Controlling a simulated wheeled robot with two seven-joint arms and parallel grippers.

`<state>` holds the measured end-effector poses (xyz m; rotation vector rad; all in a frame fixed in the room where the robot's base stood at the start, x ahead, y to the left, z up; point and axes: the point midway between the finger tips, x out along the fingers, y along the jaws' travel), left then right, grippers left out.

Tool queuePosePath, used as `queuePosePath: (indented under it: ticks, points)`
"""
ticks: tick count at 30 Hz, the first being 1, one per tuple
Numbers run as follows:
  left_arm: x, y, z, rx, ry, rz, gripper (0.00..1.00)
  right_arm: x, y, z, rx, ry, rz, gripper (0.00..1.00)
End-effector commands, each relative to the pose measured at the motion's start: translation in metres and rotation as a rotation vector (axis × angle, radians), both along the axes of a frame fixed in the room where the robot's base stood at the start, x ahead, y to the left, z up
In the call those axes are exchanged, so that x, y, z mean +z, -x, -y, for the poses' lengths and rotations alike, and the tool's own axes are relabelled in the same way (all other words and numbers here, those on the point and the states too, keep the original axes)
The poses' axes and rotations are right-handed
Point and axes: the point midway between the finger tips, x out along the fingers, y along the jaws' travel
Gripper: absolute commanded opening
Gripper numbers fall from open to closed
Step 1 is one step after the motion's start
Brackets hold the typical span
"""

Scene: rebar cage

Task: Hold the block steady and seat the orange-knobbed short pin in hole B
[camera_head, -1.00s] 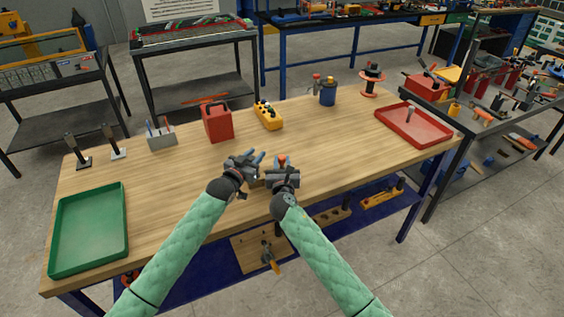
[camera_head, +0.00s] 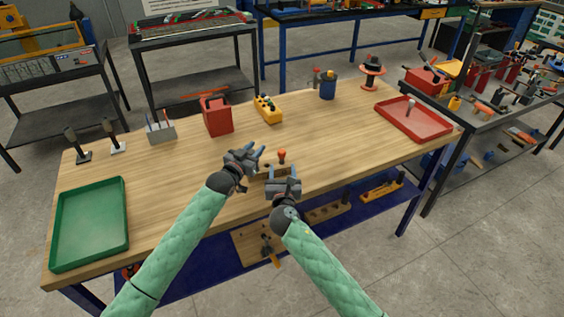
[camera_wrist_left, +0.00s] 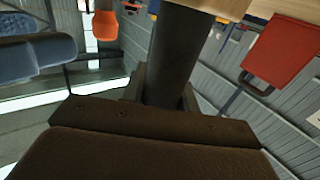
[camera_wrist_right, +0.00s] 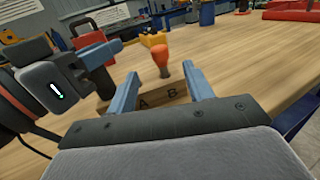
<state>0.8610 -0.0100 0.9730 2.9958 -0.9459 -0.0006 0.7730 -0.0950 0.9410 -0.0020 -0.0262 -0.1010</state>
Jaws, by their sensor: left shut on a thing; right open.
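The wooden block (camera_head: 271,173) lies near the front edge of the table. In the right wrist view the block (camera_wrist_right: 157,98) shows the letters A and B. The orange-knobbed pin (camera_wrist_right: 160,60) stands upright in its top, close to the B mark; how deep it sits is hard to tell. Its knob also shows in the head view (camera_head: 282,154) and the left wrist view (camera_wrist_left: 105,25). My right gripper (camera_head: 284,185) is open and empty, on the near side of the block, clear of the knob.
A green tray (camera_head: 124,225) is at the left and a red tray (camera_head: 448,131) at the right. A red box (camera_head: 217,116), a yellow block (camera_head: 268,108) and a blue cup (camera_head: 328,91) stand at the back. The table right of the block is clear.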

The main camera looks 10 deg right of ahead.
Motion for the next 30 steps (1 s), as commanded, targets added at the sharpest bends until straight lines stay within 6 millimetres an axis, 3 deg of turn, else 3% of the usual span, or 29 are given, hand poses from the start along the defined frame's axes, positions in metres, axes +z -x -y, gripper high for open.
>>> queuePosePath:
  ticks: [3,10,30]
  points:
    - [0.000,0.000,0.000,0.000,0.000,0.000,0.00,-0.001,0.022,-0.003,0.002,-0.001,-0.001,0.51]
    - [0.000,0.000,0.000,0.000,0.000,0.000,0.00,-0.002,0.045,-0.004,0.000,0.001,-0.001,0.51]
    - [0.000,0.000,0.000,0.000,0.000,0.000,0.00,-0.001,0.049,-0.005,0.001,0.000,0.000,0.51]
